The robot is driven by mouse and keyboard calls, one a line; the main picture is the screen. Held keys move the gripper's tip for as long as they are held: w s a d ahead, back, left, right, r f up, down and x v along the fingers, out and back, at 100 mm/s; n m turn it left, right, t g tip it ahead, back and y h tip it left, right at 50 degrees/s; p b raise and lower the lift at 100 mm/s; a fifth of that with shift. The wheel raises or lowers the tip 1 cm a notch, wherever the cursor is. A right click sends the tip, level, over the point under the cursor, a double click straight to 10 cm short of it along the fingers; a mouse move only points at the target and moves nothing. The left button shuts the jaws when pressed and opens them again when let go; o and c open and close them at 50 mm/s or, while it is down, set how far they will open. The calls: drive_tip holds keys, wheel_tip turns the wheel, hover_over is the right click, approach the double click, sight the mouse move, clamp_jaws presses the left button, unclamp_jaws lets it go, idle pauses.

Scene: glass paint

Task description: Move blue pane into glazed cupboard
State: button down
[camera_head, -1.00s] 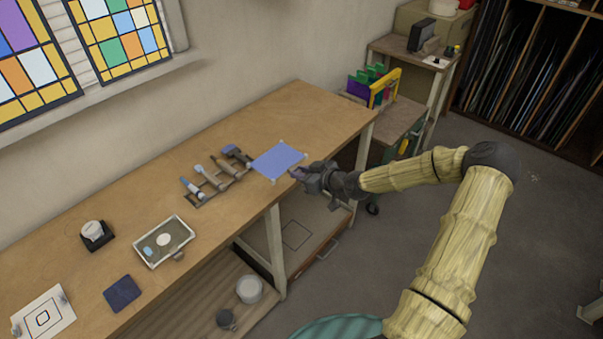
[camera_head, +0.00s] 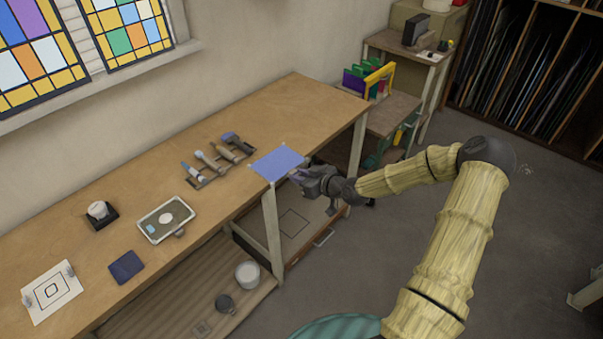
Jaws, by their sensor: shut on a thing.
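The blue pane (camera_head: 277,163) is a flat, light-blue sheet with pale corners, at the front edge of the wooden workbench, seemingly overhanging it. My gripper (camera_head: 300,177) is shut on its right edge, just off the bench front; the fingertips are small and dark, so the exact grip is hard to see. I cannot tell whether the pane touches the bench. No cupboard is clearly recognisable as the glazed one. Under the bench is a low wooden unit (camera_head: 322,238) with a handle and a square outline on top.
The workbench (camera_head: 290,105) is bare at its far end. A tool rack (camera_head: 205,170), a tray (camera_head: 166,220), a dark blue square (camera_head: 126,266) and a patterned sheet (camera_head: 52,291) lie leftward. A rack of coloured panes (camera_head: 372,80) stands beyond the bench.

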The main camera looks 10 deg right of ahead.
drive_tip(key=s+f+m+t+h, duration=0.2)
drive_tip(key=s+f+m+h, duration=0.4)
drive_tip(key=s+f+h, duration=0.1)
drive_tip(key=shift+s+a+f+m, duration=0.3)
drive_tip(key=shift+s+f, duration=0.6)
drive_tip(key=shift+s, duration=0.2)
drive_tip(key=shift+d, duration=0.1)
